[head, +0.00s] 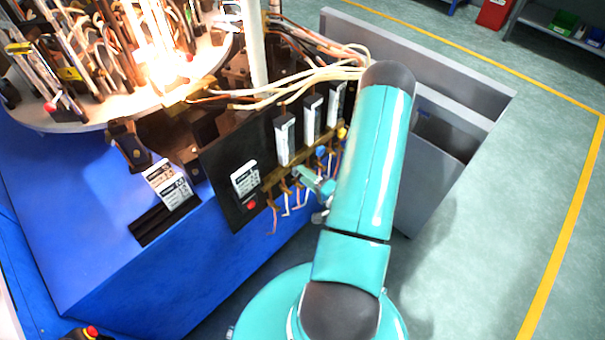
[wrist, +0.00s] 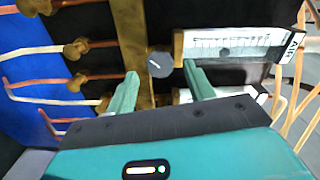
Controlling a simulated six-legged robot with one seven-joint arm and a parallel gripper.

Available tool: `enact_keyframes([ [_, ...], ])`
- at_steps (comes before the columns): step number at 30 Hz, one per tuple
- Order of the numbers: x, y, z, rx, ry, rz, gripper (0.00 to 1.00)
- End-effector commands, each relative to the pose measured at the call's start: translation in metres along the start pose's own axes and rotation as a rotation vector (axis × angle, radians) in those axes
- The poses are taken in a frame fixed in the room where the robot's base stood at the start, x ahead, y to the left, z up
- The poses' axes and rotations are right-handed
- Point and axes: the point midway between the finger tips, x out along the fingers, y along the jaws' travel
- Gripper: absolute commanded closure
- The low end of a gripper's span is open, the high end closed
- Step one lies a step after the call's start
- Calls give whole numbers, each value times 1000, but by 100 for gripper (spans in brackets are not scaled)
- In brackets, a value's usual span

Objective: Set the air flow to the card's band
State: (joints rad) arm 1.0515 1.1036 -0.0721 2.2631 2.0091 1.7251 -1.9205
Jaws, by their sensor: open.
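The air flow meter (wrist: 235,45) is a white scaled tube with an "AIR" label at its right end in the wrist view. A dark spot shows in its scale; I cannot read its value. A round grey-blue knob (wrist: 159,64) with a pale mark sits at the tube's left end. My gripper (wrist: 161,70) is open, its green fingertips on either side of the knob; I cannot tell whether they touch it. In the head view my gripper (head: 316,183) is by the panel's lower fittings. A printed card (head: 167,183) stands on the blue bench, its text too small to read.
Several white meter tubes (head: 284,140) stand on the dark panel, with thin pipes below. A placard (head: 244,178) and red button (head: 251,205) are at its left. A bright glowing round table (head: 95,115) stands behind. Pale hoses (head: 300,80) pass close to my arm.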

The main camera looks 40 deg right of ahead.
Motion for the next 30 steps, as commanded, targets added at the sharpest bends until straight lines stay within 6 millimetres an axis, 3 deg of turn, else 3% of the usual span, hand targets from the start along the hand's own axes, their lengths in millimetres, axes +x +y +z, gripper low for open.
enact_keyframes([
  [9,-72,1,0,3,5,3,47],
  [15,-105,0,0,1,4,2,47],
  [20,-116,0,0,1,1,2,47],
  [30,-116,0,0,1,1,1,47],
])
